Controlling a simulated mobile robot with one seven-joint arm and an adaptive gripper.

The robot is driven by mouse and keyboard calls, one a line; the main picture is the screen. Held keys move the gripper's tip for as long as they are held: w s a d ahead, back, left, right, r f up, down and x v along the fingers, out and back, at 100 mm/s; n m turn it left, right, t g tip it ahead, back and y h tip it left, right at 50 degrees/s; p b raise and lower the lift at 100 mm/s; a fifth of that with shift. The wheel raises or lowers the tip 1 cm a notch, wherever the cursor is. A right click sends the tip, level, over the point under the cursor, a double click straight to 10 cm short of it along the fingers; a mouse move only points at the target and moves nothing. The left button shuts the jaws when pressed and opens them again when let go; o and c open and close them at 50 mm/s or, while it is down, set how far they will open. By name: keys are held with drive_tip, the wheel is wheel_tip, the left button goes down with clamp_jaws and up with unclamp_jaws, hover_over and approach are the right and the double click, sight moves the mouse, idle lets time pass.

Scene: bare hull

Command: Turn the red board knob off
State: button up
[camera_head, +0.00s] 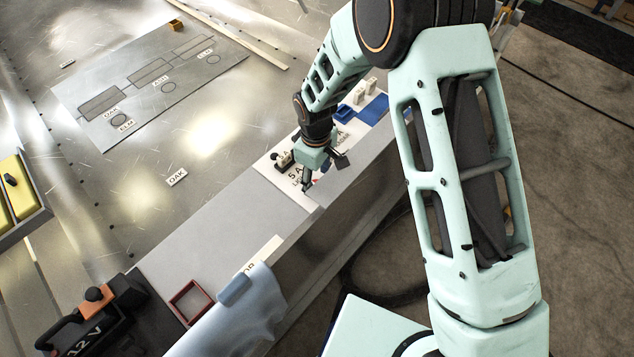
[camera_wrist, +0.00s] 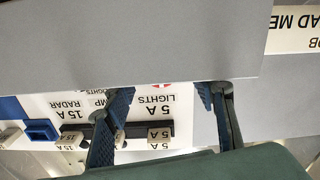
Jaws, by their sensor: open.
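A white labelled board (camera_head: 283,177) lies on the grey bench. In the wrist view the board (camera_wrist: 182,131) reads "5 A", "LIGHTS", "15 A" and "RADAR". A small red and white patch (camera_wrist: 167,86) shows at the edge of a grey surface between my fingertips. I cannot tell whether it is the red knob, and no clear red knob shows in the head view. My gripper (camera_head: 324,173) is over the board's near end, its fingers apart and empty. In the wrist view my gripper (camera_wrist: 165,91) has one finger over the board's labels.
A black strip with beige fuses (camera_wrist: 160,134) and a blue block (camera_wrist: 42,130) are on the board. A blue cloth (camera_head: 236,310), a dark red frame (camera_head: 188,301) and a black 12 V battery (camera_head: 98,315) lie nearer. The bench's middle (camera_head: 205,225) is clear.

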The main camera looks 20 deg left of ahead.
wheel_tip(320, 180, up, 9)
drive_tip(key=shift+f, duration=0.15)
idle(0.6)
